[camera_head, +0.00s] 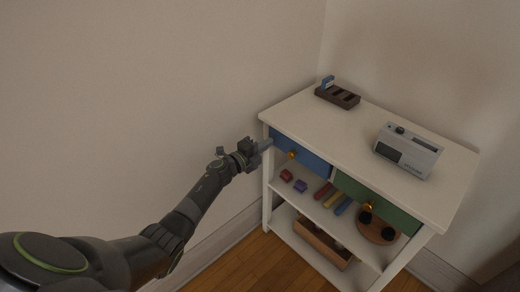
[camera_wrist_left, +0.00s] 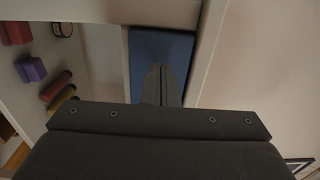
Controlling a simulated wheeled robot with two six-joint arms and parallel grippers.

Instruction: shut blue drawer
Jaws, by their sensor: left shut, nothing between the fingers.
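The blue drawer (camera_head: 310,162) is at the upper left of the white cabinet, under its top, with a gold knob (camera_head: 292,154). Its front looks close to flush with the cabinet; I cannot tell whether a small gap is left. My left gripper (camera_head: 265,145) is shut and empty at the left end of the blue front. In the left wrist view the closed fingers (camera_wrist_left: 163,84) point at the blue surface (camera_wrist_left: 160,50); whether they touch it I cannot tell. My right gripper is out of view.
The white cabinet (camera_head: 400,123) bears a dark tray (camera_head: 338,97) and a grey radio-like box (camera_head: 407,151). A green drawer (camera_head: 377,203) is to the right of the blue one. Shelves below hold colored blocks and a wooden box (camera_head: 322,243). A wall stands close behind; wooden floor is in front.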

